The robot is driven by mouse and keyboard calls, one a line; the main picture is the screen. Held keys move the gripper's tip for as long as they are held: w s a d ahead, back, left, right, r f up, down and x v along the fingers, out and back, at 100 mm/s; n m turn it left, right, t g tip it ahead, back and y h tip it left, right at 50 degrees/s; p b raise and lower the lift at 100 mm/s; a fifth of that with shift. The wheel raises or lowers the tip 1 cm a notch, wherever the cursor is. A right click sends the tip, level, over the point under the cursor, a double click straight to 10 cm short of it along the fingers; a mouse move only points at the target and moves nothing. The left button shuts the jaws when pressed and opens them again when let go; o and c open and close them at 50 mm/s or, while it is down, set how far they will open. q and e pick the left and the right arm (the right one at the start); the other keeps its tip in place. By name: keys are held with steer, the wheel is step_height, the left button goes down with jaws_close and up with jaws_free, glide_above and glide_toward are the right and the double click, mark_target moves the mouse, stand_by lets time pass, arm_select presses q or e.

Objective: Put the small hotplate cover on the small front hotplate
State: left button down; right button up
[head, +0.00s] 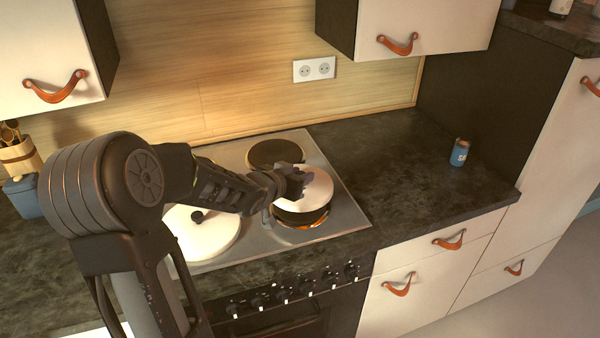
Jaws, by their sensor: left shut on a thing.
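The small hotplate cover (318,191) is a pale, round lid. My left gripper (296,179) is shut on it, and the fingers partly hide its top. The cover is over the far part of the front right hotplate (303,218) and appears raised above it. The near part of that dark plate shows below the cover, with an orange glow at its front edge. I cannot tell the exact height of the gap. My right gripper is not in view.
A large white cover (212,238) with a dark knob lies on the front left of the steel hob (345,212). The back right hotplate (274,153) is bare. A blue can (459,153) stands on the right counter, which is otherwise mostly clear. Cabinets hang above.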

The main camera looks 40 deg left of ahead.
arm_select(q)
steer(key=shift+f+b, duration=2.2)
steer(key=shift+f, duration=0.35)
steer(key=shift+f, duration=0.1)
steer(key=shift+f+b, duration=0.3)
steer(key=shift+b, duration=0.1)
steer(key=c, duration=1)
jaws_free()
steer(key=shift+s, duration=0.1)
